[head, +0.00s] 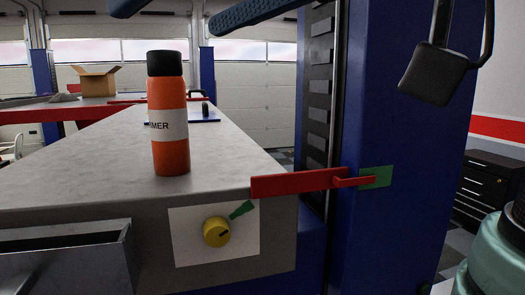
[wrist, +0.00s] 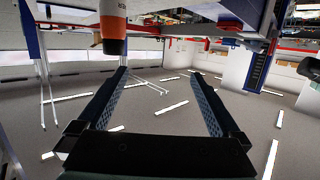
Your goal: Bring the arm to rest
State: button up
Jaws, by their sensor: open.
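My gripper (wrist: 158,73) is open in the wrist view, its two dark blue textured fingers wide apart with nothing between them. In the head view the fingers of my gripper (head: 165,18) show only in part at the top edge, above the bench and apart from everything on it. An orange bottle (head: 172,128) with a black cap and a white label stands upright on the grey bench below them. The bottle also shows upside down at the top of the wrist view (wrist: 113,22), beyond the fingertips and not touched.
A red lever (head: 298,183) lies across the bench's right corner, its end over a green patch on a blue post (head: 410,120). A yellow knob (head: 216,232) sits on a white front panel. An open metal drawer (head: 65,265) juts out at lower left. A cardboard box (head: 97,82) stands farther back.

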jog(key=w+f+m+t+h+b, duration=0.2)
jog(key=w+f+m+t+b, duration=0.3)
jog(key=w+f+t, duration=0.35)
jog(key=s+d+f+m+t+h+b, duration=0.4)
jog(key=s+f+m+t+h+b, duration=0.1)
jog(key=s+t+h, duration=0.4)
jog(key=shift+d+f+m+t+h, duration=0.25)
jog(key=shift+f+m+t+h, duration=0.35)
jog(key=shift+h, duration=0.4)
jog(key=shift+s+r, duration=0.1)
